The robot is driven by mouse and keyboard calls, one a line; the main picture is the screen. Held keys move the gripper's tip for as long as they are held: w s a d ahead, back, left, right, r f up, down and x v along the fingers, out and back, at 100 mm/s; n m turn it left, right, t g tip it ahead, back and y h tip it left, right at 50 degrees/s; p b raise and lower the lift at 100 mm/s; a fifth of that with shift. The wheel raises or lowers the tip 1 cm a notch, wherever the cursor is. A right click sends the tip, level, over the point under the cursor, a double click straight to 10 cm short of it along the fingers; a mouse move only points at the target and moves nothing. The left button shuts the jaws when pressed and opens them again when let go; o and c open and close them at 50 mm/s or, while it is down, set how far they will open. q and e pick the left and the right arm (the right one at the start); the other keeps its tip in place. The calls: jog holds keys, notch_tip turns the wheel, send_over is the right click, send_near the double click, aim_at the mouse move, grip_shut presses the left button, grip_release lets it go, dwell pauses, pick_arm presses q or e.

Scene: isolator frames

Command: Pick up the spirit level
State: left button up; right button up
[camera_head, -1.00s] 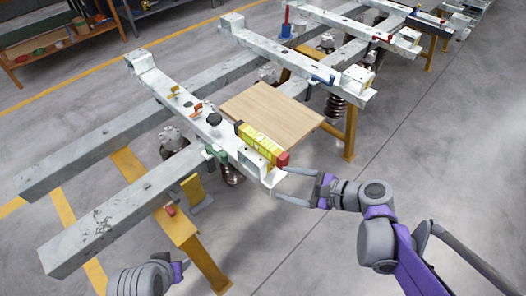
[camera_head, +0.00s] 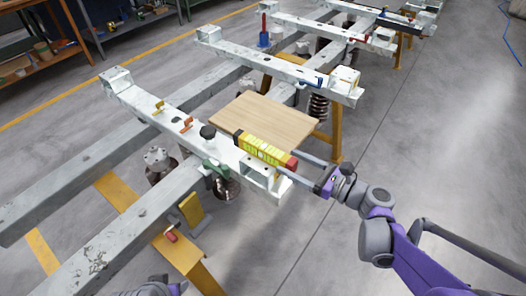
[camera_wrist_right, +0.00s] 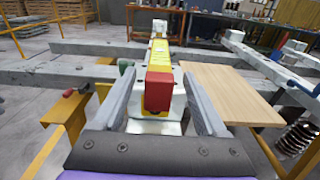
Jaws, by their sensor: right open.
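The spirit level (camera_head: 262,150) is yellow with a red end cap and a dark far end. It lies along the near end of a pale metal crossbeam (camera_head: 279,187). My right gripper (camera_head: 298,165) is open at the level's red end. In the right wrist view the gripper (camera_wrist_right: 158,82) has one finger on each side of the red cap of the level (camera_wrist_right: 159,90), with gaps on both sides. Only a bit of my left arm shows at the bottom edge of the head view; its fingers are out of frame.
A wooden board (camera_head: 262,122) lies beside the level. A black knob (camera_head: 208,132), a green clamp (camera_head: 216,168) and small orange pieces stand along the beam. Yellow supports (camera_head: 195,213) hold the frame. Open grey floor lies to the right.

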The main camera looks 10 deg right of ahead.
aim_at(271, 150)
jog(key=x, duration=0.7)
jog(key=shift+w+a+b, duration=0.1)
jog(key=shift+b, duration=0.25)
grip_shut()
